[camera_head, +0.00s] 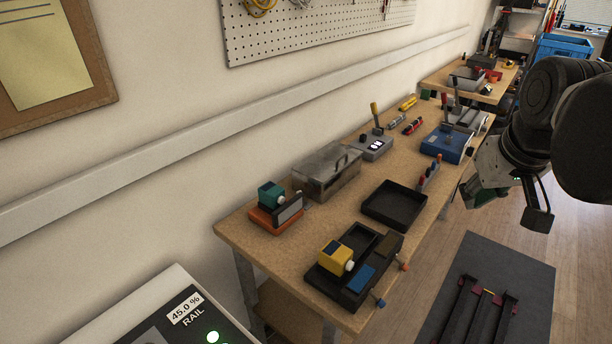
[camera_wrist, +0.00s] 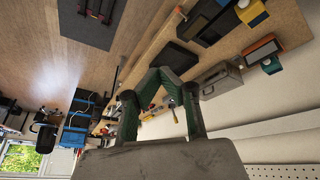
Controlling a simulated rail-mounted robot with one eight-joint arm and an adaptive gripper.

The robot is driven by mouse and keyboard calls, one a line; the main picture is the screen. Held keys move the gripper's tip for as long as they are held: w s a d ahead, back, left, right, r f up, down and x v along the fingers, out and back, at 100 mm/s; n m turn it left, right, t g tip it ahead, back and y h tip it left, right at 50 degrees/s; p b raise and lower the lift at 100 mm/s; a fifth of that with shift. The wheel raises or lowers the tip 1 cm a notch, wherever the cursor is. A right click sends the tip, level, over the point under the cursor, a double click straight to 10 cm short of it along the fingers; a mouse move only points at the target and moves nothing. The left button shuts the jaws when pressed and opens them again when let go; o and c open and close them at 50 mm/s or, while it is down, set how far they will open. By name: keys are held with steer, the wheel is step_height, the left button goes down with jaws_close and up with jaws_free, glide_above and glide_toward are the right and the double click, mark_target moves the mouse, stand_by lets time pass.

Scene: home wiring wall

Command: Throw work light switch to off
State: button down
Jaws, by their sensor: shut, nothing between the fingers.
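No label marks the work light switch, so I cannot tell which lever device it is. A grey box (camera_head: 373,148) with a lit white front panel and an upright yellow-tipped lever (camera_head: 376,115) stands near the wall, mid-bench. A blue box (camera_head: 446,144) with an upright lever stands to its right. My gripper (camera_head: 485,192) hangs in the air at the right, beyond the bench's front edge and apart from both boxes. In the wrist view its green fingers meet at the tips (camera_wrist: 158,78), shut and empty.
On the near bench (camera_head: 235,229) are a metal toolbox (camera_head: 327,172), an empty black tray (camera_head: 394,205), an orange-and-teal device (camera_head: 275,208) and a black holder with a yellow block (camera_head: 336,257). A dark floor mat (camera_head: 538,290) bears a rack.

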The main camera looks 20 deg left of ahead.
steer(key=w+a+r+n+g+p, duration=0.2)
steer(key=w+a+n+g, duration=0.35)
steer(key=w+a, duration=1.5)
steer(key=w+a+f+n+g+h+p, duration=0.1)
steer(key=w+a+f+n, duration=0.25)
steer(key=a+f, duration=0.65)
steer(key=w+a+f+n+g+h, duration=0.1)
steer(key=w+a+f+n, duration=0.3)
steer(key=a+f, duration=0.6)
steer(key=shift+n+t, duration=0.25)
steer(key=shift+n, duration=0.15)
steer(key=s+f, duration=0.1)
steer(key=f, duration=0.1)
steer(key=s+a+f, duration=0.1)
steer(key=f, duration=0.2)
steer(key=s+f, duration=0.1)
steer(key=f, duration=0.1)
steer(key=shift+a+f, duration=0.15)
steer(key=shift+f, duration=0.2)
steer(key=shift+d+y+b, duration=0.2)
steer(key=shift+y+b, duration=0.15)
steer(key=shift+y, duration=0.05)
